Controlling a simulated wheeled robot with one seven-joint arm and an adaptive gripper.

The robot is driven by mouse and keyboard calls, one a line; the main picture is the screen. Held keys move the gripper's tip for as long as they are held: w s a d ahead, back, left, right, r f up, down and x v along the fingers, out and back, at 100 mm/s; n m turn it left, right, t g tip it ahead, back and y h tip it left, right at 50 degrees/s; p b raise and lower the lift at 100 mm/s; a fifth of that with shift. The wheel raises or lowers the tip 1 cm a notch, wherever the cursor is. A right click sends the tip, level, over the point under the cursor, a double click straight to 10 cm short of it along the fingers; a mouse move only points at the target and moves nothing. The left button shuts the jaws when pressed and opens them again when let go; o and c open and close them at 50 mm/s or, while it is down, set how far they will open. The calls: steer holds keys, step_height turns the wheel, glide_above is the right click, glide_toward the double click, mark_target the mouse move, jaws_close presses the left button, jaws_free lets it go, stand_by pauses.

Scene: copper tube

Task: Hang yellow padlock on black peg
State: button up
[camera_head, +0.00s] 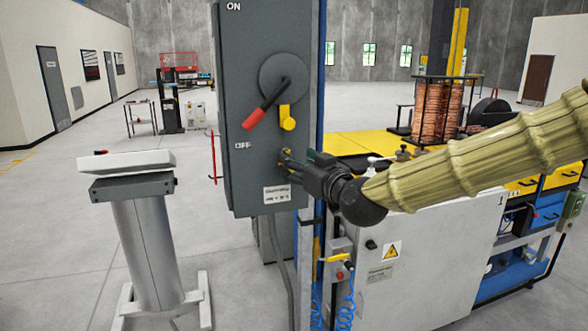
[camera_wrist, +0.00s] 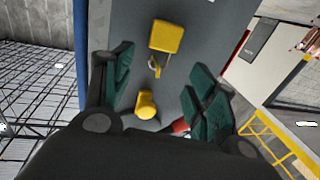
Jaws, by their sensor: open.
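The yellow padlock (camera_wrist: 166,36) shows in the wrist view against the grey box face, its square body toward the top of the picture. Its metal shackle (camera_wrist: 153,65) points down the picture. I cannot clearly pick out the black peg in either view.
A white cabinet (camera_head: 440,255) stands right and below; a grey pedestal (camera_head: 150,250) stands left.

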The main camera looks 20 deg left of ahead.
steer(key=shift+b+v, duration=0.8)
steer(key=shift+v, duration=1.95)
